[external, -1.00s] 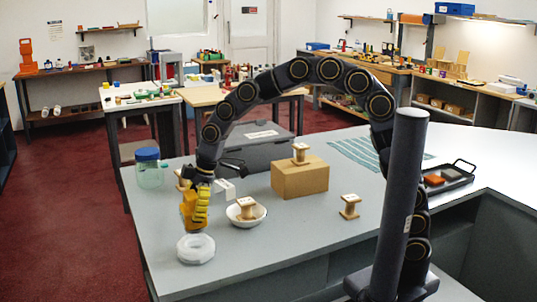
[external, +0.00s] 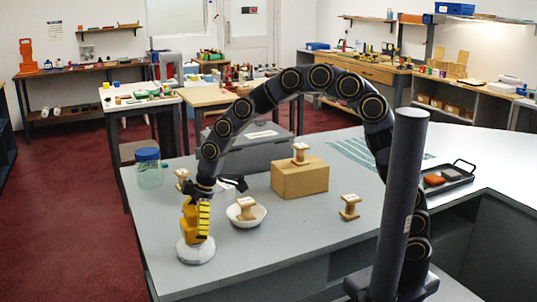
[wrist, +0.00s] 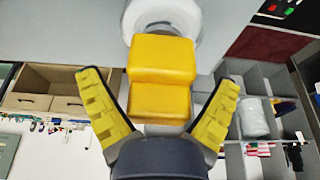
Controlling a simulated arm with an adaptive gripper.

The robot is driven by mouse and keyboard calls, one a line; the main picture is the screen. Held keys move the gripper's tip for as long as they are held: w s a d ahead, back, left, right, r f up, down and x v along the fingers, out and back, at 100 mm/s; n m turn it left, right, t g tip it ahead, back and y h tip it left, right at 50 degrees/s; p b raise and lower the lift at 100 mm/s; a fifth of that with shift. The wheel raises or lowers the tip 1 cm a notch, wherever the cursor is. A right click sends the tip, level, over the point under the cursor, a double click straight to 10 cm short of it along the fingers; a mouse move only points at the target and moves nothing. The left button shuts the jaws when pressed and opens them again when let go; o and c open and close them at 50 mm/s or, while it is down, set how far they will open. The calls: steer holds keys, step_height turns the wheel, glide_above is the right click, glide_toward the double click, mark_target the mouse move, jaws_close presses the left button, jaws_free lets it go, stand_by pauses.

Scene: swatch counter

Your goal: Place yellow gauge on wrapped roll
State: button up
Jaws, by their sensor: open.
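The yellow gauge (external: 189,222), a stepped block, stands at the front left of the counter. Its lower end meets the top of the pale wrapped roll (external: 196,254) in the external view. My gripper (external: 198,225) is around the gauge, pointing down. In the wrist view, the gauge (wrist: 161,75) sits between my open gripper's (wrist: 158,110) yellow-padded fingers, with a gap on each side. The white ring of the wrapped roll (wrist: 196,25) shows beyond the gauge. The exact contact under the gauge is partly hidden.
A white bowl (external: 233,220) with a wooden spool (external: 246,208) stands just right of my gripper. Other spools stand behind it, on a cardboard box (external: 300,180) and to the right (external: 349,207). A blue-lidded jar (external: 149,170) is at back left. The front counter is clear.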

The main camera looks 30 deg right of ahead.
steer(key=v, duration=1.2)
steer(key=shift+r, duration=0.1)
steer(key=s+d+m+h, duration=0.15)
steer(key=d+m, duration=0.25)
steer(key=d, duration=0.6)
steer(key=s+d+m+h, duration=0.1)
steer(key=s+d+m, duration=0.25)
steer(key=d, duration=0.65)
steer(key=s+d+f+m+g+h, duration=0.1)
steer(key=s+d+f+m, duration=0.3)
steer(key=s+d+m, duration=0.6)
steer(key=shift+s+d+f+g, duration=0.4)
steer(key=shift+s+d, duration=0.6)
steer(key=shift+d, duration=0.2)
